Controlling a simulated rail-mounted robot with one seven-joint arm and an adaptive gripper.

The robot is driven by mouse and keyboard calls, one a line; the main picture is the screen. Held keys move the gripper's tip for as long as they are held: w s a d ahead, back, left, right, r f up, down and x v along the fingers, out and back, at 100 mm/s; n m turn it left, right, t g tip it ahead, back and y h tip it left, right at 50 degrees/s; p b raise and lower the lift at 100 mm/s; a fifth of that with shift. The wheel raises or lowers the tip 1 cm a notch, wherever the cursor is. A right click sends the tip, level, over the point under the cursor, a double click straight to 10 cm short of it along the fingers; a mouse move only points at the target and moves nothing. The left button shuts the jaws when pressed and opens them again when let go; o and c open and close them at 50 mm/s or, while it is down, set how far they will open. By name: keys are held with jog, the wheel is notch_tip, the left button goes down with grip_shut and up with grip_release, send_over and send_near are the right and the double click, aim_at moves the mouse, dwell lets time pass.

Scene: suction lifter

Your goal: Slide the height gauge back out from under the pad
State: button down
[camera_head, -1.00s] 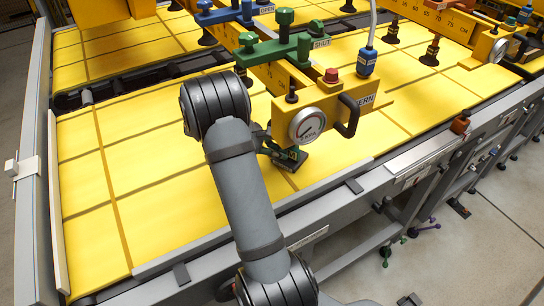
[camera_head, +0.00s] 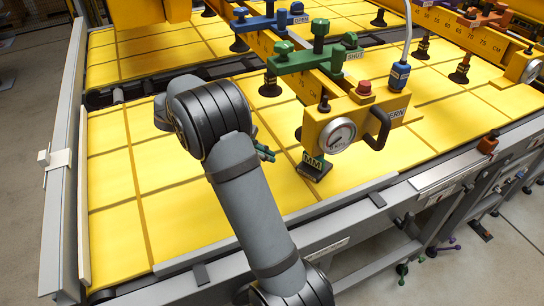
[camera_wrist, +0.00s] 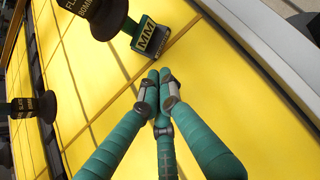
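The height gauge, a small dark green block marked MM (camera_head: 314,166), sits on the yellow sheet below the beam's front end. In the wrist view the gauge (camera_wrist: 150,38) is at top centre, and its green inner end reaches the rim of a black suction pad (camera_wrist: 106,16). I cannot tell whether any of it lies under the pad. My gripper (camera_wrist: 158,76) has teal fingers with their tips together and nothing between them. The tips are just short of the gauge, apparently apart from it. In the head view my gripper (camera_head: 266,153) is left of the gauge, partly hidden by my arm.
A yellow lifter beam carries a dial (camera_head: 338,134), a red button (camera_head: 364,87) and green valve (camera_head: 318,55) above the gauge. A second black pad (camera_wrist: 32,106) is at left in the wrist view. The yellow sheet is clear on the left; a grey rail (camera_head: 330,205) runs in front.

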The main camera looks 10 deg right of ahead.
jog(key=f, duration=0.1)
send_near(306, 167)
notch_tip(306, 167, down, 4)
jog(key=shift+a, duration=0.1)
jog(key=d, duration=0.1)
jog(key=d+p, duration=0.1)
jog(key=d, duration=0.1)
jog(key=shift+w, duration=0.4)
jog(key=shift+w+d, duration=0.15)
jog(key=shift+d, duration=0.3)
jog(key=shift+d, duration=0.1)
